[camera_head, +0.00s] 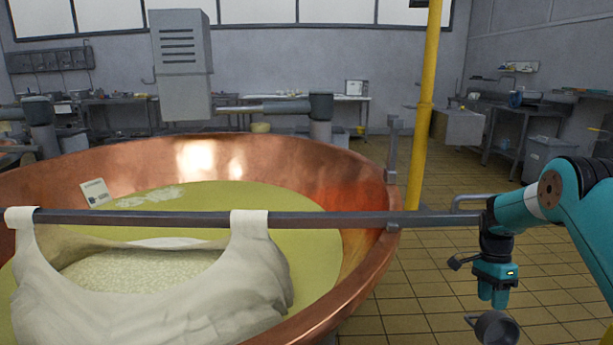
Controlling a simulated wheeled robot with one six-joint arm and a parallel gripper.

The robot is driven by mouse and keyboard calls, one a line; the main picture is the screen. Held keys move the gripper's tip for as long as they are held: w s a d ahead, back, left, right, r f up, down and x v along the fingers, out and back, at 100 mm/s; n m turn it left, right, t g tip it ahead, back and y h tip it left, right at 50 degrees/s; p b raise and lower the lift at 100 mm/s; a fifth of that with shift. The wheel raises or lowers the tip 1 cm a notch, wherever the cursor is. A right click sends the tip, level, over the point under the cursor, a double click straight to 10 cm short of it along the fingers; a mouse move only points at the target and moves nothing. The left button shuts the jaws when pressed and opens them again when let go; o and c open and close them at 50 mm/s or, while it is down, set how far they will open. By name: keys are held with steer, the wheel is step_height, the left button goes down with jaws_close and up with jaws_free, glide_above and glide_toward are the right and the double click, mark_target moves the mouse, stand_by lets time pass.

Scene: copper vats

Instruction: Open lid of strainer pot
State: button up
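My gripper (493,297) hangs at the lower right, pointing down over the tiled floor, to the right of the copper vat. Its teal fingers are small here, and I cannot tell whether they are open or shut. Just below the fingertips is a dark grey round metal thing (496,328) with a small stub on its left, partly cut off by the bottom edge. It may be the strainer pot, but I cannot tell for sure. No lid can be made out on it. I cannot tell whether the gripper touches it.
A large copper vat (290,150) of yellow-green liquid (315,265) fills the left. A metal bar (330,219) crosses it, holding a cloth (265,275) of white curds (140,272). A yellow post (424,110) stands behind. Tiled floor (420,310) is free between vat and arm.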

steer(key=s+a+r+n+t+p, duration=0.1)
steer(key=s+a+r+n+p, duration=0.15)
steer(key=a+r+n, duration=0.55)
steer(key=s+a+r+n+t+p, duration=0.1)
steer(key=s+a+r+n+p, duration=0.2)
steer(key=a+r, duration=0.9)
steer(key=s+a+r+n+y+p, duration=0.1)
steer(key=s+a+r+n, duration=0.2)
steer(key=s, duration=0.6)
steer(key=s+a+r+n+t+y+p, duration=0.1)
steer(key=s+a+r+n, duration=0.3)
steer(key=s, duration=0.5)
steer(key=s+a+r+n+y+p, duration=0.2)
steer(key=s+a+r+n, duration=0.2)
steer(key=s+r+n, duration=0.2)
steer(key=s+r, duration=0.2)
steer(key=s, duration=0.1)
steer(key=shift+s+a+t, duration=0.15)
steer(key=shift+s+t, duration=0.15)
steer(key=shift+s, duration=0.05)
